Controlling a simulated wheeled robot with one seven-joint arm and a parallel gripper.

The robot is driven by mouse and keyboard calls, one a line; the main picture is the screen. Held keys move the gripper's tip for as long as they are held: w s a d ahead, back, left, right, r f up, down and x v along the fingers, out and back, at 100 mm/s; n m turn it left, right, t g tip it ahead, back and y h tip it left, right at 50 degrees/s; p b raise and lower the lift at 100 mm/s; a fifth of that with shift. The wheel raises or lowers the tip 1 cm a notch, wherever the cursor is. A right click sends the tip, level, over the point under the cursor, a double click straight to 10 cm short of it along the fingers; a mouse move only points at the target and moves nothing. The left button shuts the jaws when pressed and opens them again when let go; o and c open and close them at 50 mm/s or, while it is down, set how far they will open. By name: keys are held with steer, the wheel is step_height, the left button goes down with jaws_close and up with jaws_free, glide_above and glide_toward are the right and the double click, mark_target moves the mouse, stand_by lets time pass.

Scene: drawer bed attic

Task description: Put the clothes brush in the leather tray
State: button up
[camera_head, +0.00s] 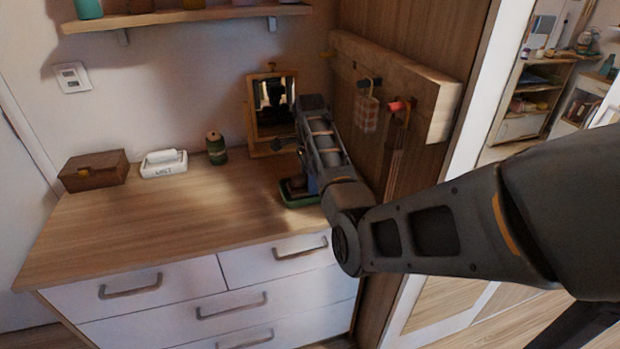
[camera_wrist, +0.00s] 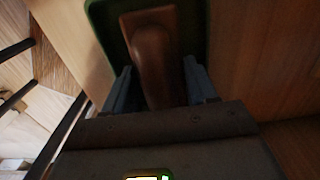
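The clothes brush (camera_wrist: 152,60), with a brown wooden back and handle, lies over the green leather tray (camera_wrist: 103,18) in the wrist view. In the head view the green tray (camera_head: 290,200) sits at the right end of the dresser top, partly behind my arm. My gripper (camera_wrist: 158,84) points down at the brush. Its two fingers stand apart on either side of the brown handle, with a dark gap visible at each side.
A mirror (camera_head: 272,103) stands behind the tray. A green jar (camera_head: 216,149), a white dish (camera_head: 164,164) and a brown box (camera_head: 94,171) line the back of the dresser top (camera_head: 160,215). A hook board (camera_head: 400,85) is at the right. The dresser's front middle is clear.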

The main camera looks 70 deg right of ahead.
steer(key=o, duration=0.4)
steer(key=shift+r, duration=0.1)
step_height(320, 180, up, 8)
steer(key=shift+w+a+f, duration=0.1)
steer(key=shift+f, duration=0.1)
steer(key=shift+r, duration=2.25)
